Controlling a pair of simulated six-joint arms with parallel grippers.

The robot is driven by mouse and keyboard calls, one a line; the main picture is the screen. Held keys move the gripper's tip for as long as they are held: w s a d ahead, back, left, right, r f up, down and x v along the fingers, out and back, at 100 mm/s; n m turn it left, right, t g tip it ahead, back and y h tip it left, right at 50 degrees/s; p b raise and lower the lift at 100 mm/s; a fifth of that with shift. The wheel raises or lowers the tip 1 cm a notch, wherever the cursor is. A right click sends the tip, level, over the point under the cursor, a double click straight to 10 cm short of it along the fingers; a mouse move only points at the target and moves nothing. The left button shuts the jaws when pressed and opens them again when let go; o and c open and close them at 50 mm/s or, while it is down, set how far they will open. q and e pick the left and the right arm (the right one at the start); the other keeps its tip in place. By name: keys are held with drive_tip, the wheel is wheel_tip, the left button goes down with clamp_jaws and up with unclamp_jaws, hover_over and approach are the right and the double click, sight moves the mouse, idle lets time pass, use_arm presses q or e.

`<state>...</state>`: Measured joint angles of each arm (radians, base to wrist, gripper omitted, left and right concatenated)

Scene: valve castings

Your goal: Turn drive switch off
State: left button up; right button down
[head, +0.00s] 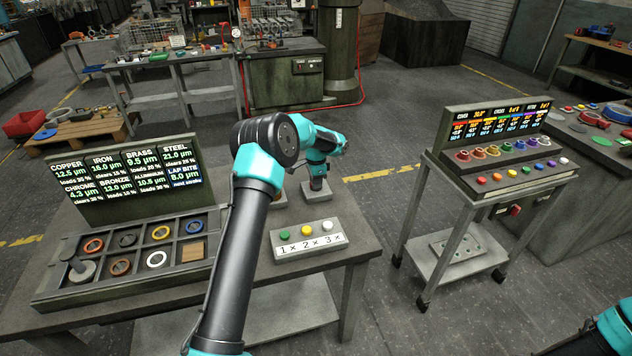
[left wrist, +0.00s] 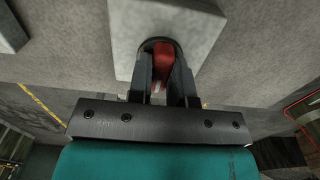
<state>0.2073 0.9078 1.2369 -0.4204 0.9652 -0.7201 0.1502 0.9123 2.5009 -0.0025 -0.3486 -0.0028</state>
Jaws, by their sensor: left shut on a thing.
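The drive switch (left wrist: 162,58) shows in the left wrist view as a red handle on a round dark base, set on a pale grey block (left wrist: 190,22). My left gripper (left wrist: 165,88) is shut on the red handle, one dark finger on each side. In the head view my left gripper (head: 318,186) points down onto the grey block (head: 338,212) at the back right of the table. There the gripper hides the handle, and I cannot tell which position the switch is in.
A panel of three buttons (head: 308,241) marked 1x, 2x, 3x stands in front of the switch block. A ring tray (head: 190,270) and display board (head: 125,181) stand at left on the table (head: 365,262). A button cart (head: 470,262) stands apart at right.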

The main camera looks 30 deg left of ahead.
use_arm(q)
clamp_jaws()
drive_tip(key=shift+n, duration=0.5)
drive_tip(key=n, duration=0.3)
drive_tip(key=shift+n, duration=0.3)
drive_tip(key=n, duration=1.3)
drive_tip(key=shift+n, duration=0.3)
